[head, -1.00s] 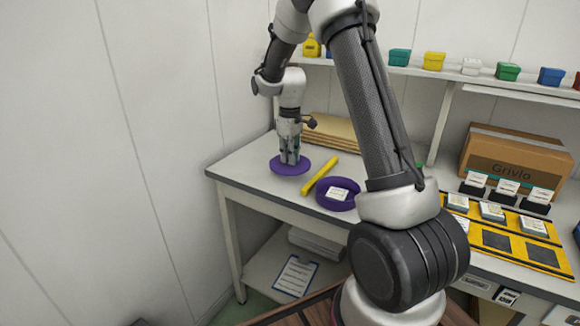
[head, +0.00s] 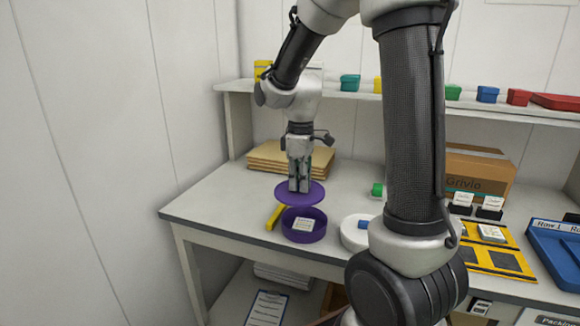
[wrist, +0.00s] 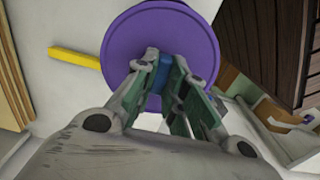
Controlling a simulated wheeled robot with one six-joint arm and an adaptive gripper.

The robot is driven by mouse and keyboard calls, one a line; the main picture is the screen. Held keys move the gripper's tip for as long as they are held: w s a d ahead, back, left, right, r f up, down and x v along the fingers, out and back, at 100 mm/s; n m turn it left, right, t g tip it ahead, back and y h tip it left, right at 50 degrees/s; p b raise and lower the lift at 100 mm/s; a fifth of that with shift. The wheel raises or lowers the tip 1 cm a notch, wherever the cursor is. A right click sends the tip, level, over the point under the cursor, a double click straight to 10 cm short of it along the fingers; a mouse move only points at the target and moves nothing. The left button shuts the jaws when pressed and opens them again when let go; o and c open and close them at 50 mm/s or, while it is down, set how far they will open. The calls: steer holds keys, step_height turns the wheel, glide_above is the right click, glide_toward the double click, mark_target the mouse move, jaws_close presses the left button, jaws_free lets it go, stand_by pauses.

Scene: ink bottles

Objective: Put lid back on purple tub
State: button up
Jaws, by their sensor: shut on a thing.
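The purple lid (head: 288,195) is a flat round disc held level in my gripper (head: 299,187), which points straight down and is shut on it near its middle. The purple tub (head: 318,232) stands open on the table, with a white labelled item (head: 303,224) inside. In the head view the lid is above and just behind the tub, apart from it. The wrist view does not show the tub clearly.
A yellow bar (head: 275,217) lies left of the tub. A white round tub (head: 347,236) stands close on its right, partly behind my arm. Brown boards (head: 265,155) lie at the back, and a shelf (head: 350,101) with small coloured boxes runs above.

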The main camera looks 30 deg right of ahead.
steer(key=shift+s+d+f, duration=0.35)
steer(key=shift+s+f, duration=0.15)
steer(key=shift+s, duration=0.05)
steer(key=shift+s+d+f, duration=0.1)
steer(key=shift+d+f, duration=0.1)
steer(key=shift+f+n, duration=0.15)
steer(key=shift+n, duration=0.15)
steer(key=shift+f, duration=2.95)
steer(key=shift+f, duration=0.15)
steer(key=o, duration=1.2)
steer(key=shift+r, duration=3.5)
